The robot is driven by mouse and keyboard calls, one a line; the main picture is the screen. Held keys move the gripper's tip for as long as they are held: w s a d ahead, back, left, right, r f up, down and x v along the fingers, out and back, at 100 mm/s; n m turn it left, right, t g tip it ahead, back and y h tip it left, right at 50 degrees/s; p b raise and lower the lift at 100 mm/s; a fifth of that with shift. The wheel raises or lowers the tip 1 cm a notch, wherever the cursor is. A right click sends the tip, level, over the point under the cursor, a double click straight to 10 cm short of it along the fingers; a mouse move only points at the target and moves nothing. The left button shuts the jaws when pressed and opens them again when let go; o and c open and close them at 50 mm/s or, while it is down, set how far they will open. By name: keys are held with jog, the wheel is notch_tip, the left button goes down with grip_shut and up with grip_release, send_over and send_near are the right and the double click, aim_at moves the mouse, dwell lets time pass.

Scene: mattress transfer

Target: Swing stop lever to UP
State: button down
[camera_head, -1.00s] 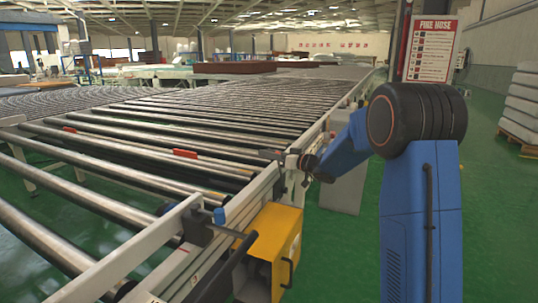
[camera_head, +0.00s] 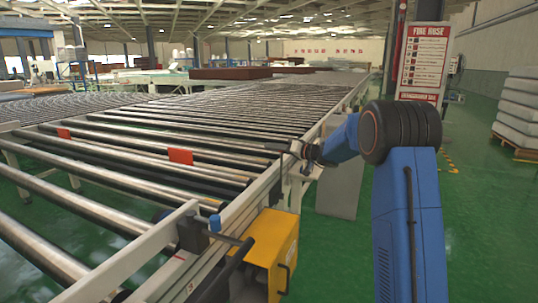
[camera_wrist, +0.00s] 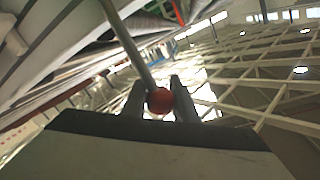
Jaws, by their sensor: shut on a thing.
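The stop lever shows in the wrist view as a grey rod (camera_wrist: 130,45) ending in a red ball knob (camera_wrist: 159,101). My gripper (camera_wrist: 158,88) has its two dark fingers on either side of the knob end, shut on it. In the head view my gripper (camera_head: 297,148) is at the conveyor's right side rail, and the knob there is too small to make out. Two red stop plates, a nearer one (camera_head: 180,156) and a farther left one (camera_head: 63,133), stand up between the rollers.
The roller conveyor (camera_head: 150,148) runs away into the hall, with its rollers bare nearby. A yellow box (camera_head: 272,253) is fixed to its near right side. Green floor (camera_head: 340,255) is open at the right. White stacked mattresses (camera_head: 518,108) stand at the far right.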

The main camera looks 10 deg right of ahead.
jog(key=w+d+m, duration=0.1)
jog(key=w, duration=0.1)
jog(key=w+d+f+m, duration=0.1)
jog(key=w+d, duration=0.1)
jog(key=w+d+f+m, duration=0.1)
jog(key=w+d, duration=0.1)
jog(key=shift+w+m+g, duration=0.35)
jog(key=shift+m+g, duration=0.05)
jog(key=shift+w+d+f+m, duration=0.3)
jog(key=shift+w+d+m, duration=0.25)
jog(key=shift+w, duration=0.15)
jog(key=c, duration=1.4)
grip_release()
jog(key=shift+w+d+f, duration=0.1)
jog(key=shift+c, duration=0.2)
jog(key=v, duration=1.7)
jog(key=shift+d, duration=0.2)
